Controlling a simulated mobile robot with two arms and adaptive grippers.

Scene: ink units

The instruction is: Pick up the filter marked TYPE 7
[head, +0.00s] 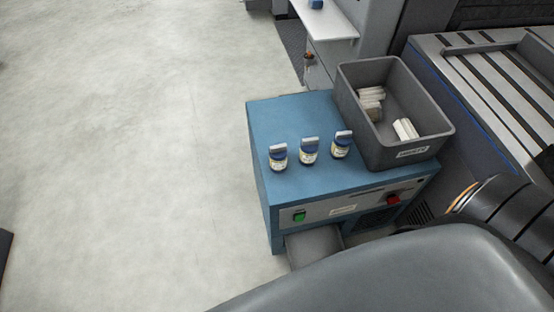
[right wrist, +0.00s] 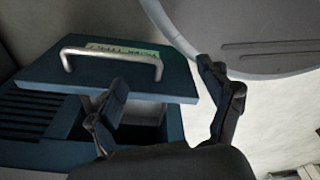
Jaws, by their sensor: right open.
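My left gripper is not in view.
A grey bin (head: 375,150) holding several whitish blocks stands on the cabinet, right of the filters. The cabinet front has a green switch (head: 299,216) and a red one (head: 393,200). A slatted machine (head: 480,70) stands at the right. Pale floor (head: 120,150) lies open at left.

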